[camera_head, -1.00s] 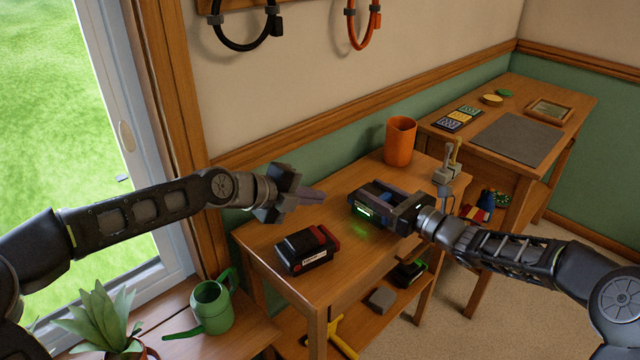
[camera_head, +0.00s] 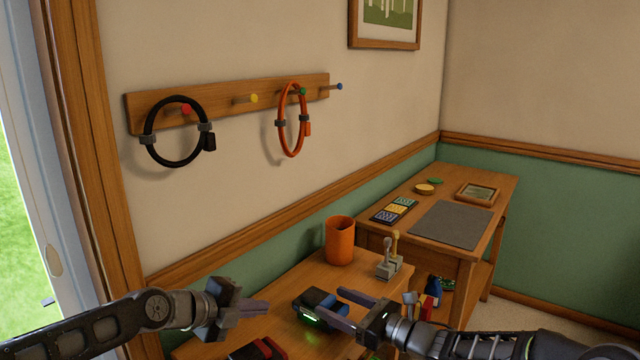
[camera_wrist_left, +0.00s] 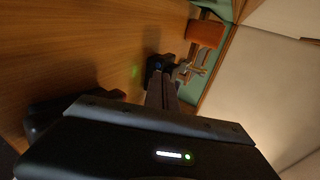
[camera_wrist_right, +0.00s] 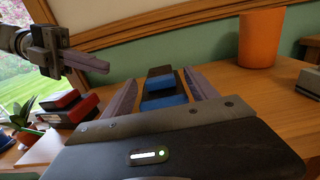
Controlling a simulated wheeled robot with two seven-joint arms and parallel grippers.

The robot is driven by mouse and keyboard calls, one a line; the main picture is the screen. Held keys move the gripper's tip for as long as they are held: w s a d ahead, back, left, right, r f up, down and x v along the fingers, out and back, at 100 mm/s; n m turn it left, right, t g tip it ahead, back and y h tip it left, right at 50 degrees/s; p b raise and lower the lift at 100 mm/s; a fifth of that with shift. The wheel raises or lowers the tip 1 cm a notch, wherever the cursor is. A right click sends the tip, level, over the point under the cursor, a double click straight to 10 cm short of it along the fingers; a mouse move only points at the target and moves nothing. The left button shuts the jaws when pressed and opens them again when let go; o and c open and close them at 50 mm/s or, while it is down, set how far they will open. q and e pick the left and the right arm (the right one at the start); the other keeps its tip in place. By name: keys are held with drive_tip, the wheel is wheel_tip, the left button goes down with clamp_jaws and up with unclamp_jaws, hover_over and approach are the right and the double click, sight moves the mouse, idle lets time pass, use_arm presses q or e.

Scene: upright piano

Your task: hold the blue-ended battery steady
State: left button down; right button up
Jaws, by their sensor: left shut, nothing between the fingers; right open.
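The blue-ended battery (camera_head: 318,300) is a dark block with a blue top part, lying on the wooden table; a green light glows at its near side. It also shows in the right wrist view (camera_wrist_right: 163,88), in line with the spread fingers. My right gripper (camera_head: 341,306) is open, its fingertips at the battery's right end; I cannot tell whether they touch it. My left gripper (camera_head: 262,309) is shut and empty, in the air to the left of the battery and apart from it.
A red-and-black battery (camera_head: 258,350) lies at the table's near left. An orange cup (camera_head: 340,240) and a grey block with levers (camera_head: 390,265) stand behind. A side table (camera_head: 450,225) with a grey mat is at the right. Cable loops hang on the wall rack (camera_head: 240,98).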

drive_tip(key=v, duration=0.7)
drive_tip(key=shift+d, duration=0.1)
